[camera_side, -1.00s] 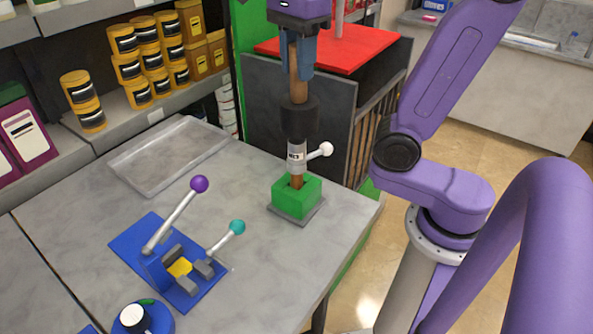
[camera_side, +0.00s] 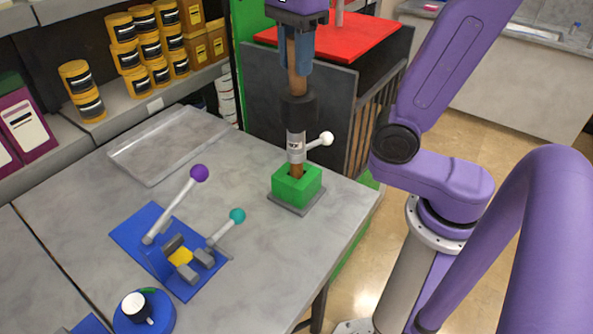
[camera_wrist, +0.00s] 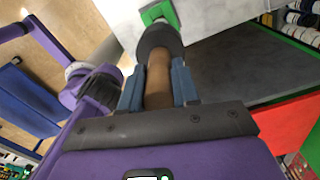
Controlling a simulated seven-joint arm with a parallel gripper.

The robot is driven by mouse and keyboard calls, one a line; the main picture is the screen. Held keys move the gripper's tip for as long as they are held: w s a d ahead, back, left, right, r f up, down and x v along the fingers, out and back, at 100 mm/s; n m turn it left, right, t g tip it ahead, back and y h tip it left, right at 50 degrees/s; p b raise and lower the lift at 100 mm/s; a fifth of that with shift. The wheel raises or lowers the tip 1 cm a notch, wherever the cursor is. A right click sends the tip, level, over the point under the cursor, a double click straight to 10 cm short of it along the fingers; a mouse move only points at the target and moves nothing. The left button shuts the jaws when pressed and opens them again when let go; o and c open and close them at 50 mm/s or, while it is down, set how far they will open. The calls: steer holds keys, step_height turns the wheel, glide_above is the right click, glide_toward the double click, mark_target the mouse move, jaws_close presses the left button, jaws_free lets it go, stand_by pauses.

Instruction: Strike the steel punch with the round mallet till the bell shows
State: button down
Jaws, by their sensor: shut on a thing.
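My gripper (camera_side: 297,52) points down with its blue fingers shut on the brown handle of the round mallet. The mallet's black head (camera_side: 298,112) is below the fingers, directly over the steel punch (camera_side: 296,146); I see no clear gap between them. The punch is a grey upright cylinder with a small dark marking, too small to read, and a white-knobbed lever at its right. A brown lower piece stands in a green block (camera_side: 297,187) on a grey plate. In the wrist view, my gripper (camera_wrist: 157,85) holds the handle (camera_wrist: 158,78); the black head (camera_wrist: 160,42) hides the punch.
A blue fixture (camera_side: 172,250) with purple and teal knobbed levers stands left on the table. A blue round base with a white knob (camera_side: 134,306) is in front. A clear tray (camera_side: 170,147) lies behind. Shelves with yellow tins (camera_side: 83,90) are at left.

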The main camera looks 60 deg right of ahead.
steer(key=shift+r, duration=0.35)
steer(key=shift+w+a+f, duration=0.1)
steer(key=shift+a+f, duration=0.05)
steer(key=shift+f, duration=1.65)
steer(key=shift+r, duration=1.6)
steer(key=shift+r, duration=2.55)
steer(key=shift+f, duration=0.1)
